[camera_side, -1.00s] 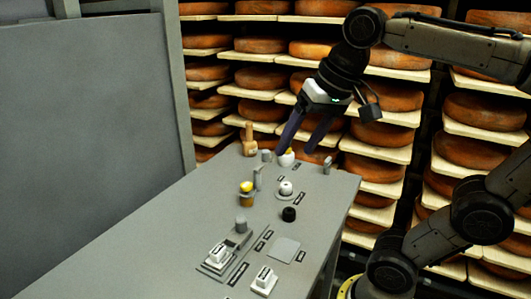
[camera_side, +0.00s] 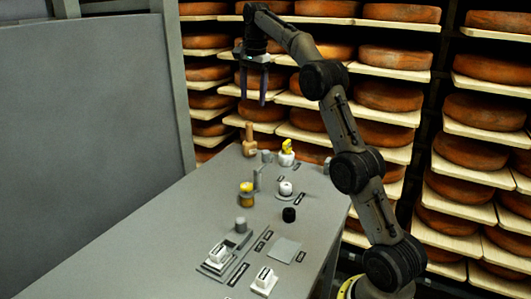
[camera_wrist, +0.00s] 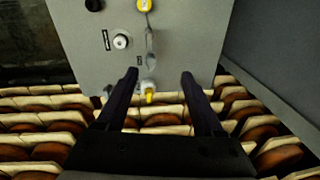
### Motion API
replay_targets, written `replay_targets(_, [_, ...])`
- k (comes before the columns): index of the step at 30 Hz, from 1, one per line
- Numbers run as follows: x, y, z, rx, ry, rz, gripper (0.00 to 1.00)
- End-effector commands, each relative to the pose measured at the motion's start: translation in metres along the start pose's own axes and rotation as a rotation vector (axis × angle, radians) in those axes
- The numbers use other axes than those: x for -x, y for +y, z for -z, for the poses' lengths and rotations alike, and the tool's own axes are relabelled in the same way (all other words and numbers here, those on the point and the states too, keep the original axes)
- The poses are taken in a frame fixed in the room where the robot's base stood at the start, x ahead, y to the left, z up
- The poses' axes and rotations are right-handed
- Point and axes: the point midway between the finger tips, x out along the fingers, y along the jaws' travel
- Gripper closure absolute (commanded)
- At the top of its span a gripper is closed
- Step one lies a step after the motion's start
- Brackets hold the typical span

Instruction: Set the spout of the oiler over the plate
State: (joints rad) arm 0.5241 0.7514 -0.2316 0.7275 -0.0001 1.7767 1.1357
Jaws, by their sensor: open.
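A small white body with a yellow top (camera_side: 287,152), which looks like the oiler, stands at the far end of the grey table. It also shows in the wrist view (camera_wrist: 149,96); I cannot make out its spout clearly. A flat grey square (camera_side: 285,250) lies near the front right of the table. A white round knob sits on a small round dish (camera_side: 285,196) mid-table; I cannot tell which of these is the plate. My gripper (camera_side: 252,99) is open and empty, pointing down, well above the far end. Its spread fingers also show in the wrist view (camera_wrist: 160,74).
A yellow-topped cup (camera_side: 246,195) stands mid-table beside an upright grey bracket (camera_side: 258,180). A wooden-handled tool (camera_side: 249,140) stands at the far edge, with a black cap (camera_side: 289,214) and labelled white blocks (camera_side: 263,282) nearer. Cheese shelves (camera_side: 390,95) rise behind. The left table is clear.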

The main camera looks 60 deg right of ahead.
Motion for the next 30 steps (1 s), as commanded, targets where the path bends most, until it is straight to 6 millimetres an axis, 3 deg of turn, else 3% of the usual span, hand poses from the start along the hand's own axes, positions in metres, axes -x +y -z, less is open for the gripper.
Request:
replay_targets(1, [-0.021, -0.004, 0.018, -0.025, -0.005, -0.018, 0.31])
replay_targets(3, [-0.044, -0.005, 0.035, -0.052, -0.013, -0.04, 0.31])
replay_targets(6, [-0.073, -0.002, 0.053, -0.081, -0.031, -0.081, 0.31])
replay_targets(10, [-0.092, 0.005, 0.065, -0.105, -0.045, -0.111, 0.31])
replay_targets(20, [-0.113, 0.009, 0.066, -0.108, -0.045, -0.112, 0.31])
replay_targets(30, [-0.169, 0.016, 0.062, -0.107, -0.046, -0.114, 0.31])
